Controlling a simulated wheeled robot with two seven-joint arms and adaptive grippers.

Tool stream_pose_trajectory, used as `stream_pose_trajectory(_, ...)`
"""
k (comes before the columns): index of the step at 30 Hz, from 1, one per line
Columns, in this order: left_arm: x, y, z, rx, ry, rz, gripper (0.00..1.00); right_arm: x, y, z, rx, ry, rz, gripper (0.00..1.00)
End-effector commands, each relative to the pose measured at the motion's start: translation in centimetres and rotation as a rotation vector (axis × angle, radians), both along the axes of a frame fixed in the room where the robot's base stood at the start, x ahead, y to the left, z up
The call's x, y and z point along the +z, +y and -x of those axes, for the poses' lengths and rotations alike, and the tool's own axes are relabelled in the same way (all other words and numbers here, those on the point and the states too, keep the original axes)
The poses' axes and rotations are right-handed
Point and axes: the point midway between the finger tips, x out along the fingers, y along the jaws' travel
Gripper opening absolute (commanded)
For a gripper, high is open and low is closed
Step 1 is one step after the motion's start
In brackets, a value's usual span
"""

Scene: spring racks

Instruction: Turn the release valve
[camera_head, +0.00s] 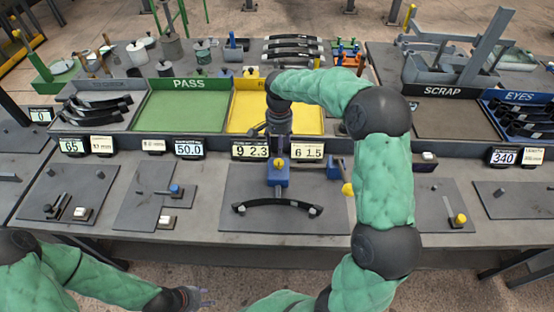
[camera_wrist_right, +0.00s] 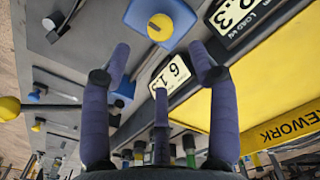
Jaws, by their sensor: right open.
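A blue block with a yellow knob (camera_head: 279,163) stands at the back of the middle plate; the knob also shows in the right wrist view (camera_wrist_right: 160,27). A yellow ball (camera_head: 347,189), partly behind my right arm, shows near a second blue fixture (camera_head: 335,168). A yellow ball on a rod (camera_wrist_right: 8,108) is at the left of the wrist view. I cannot tell which part is the release valve. My right gripper (camera_wrist_right: 160,62) is open and empty, above the bench near the displays. My left gripper (camera_head: 205,297) is open and empty at the front edge.
A black leaf spring (camera_head: 278,206) lies across the middle plate. Behind the displays (camera_head: 251,151) are the green PASS tray (camera_head: 185,108), yellow tray (camera_head: 243,118) and SCRAP bin (camera_head: 443,92). Other fixtures line the bench. My right arm hides part of the bench.

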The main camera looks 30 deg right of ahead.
Motion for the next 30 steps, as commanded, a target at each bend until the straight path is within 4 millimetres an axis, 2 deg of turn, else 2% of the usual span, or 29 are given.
stream_pose_trajectory(9, -1.0, 0.0, 0.0, 0.0, 0.0, 0.0, 0.4, -5.9, 0.0, 0.1, 0.001, 0.004, -0.002, 0.6)
stream_pose_trajectory(15, -1.4, 0.0, 0.0, 0.0, -0.001, 0.0, 0.4, -8.3, 0.0, 0.0, 0.002, 0.002, -0.001, 0.6)
stream_pose_trajectory(21, -1.5, 0.0, 0.0, 0.0, -0.001, 0.0, 0.4, -9.3, 0.0, 0.0, 0.002, 0.001, -0.002, 0.6)
stream_pose_trajectory(29, -1.4, 0.0, 0.0, 0.0, -0.001, 0.0, 0.4, -9.3, 0.0, 0.0, 0.002, 0.001, -0.002, 0.6)
stream_pose_trajectory(30, -1.4, 0.0, 0.0, 0.0, -0.001, 0.0, 0.4, -9.3, 0.0, 0.0, 0.002, 0.001, -0.002, 0.49)
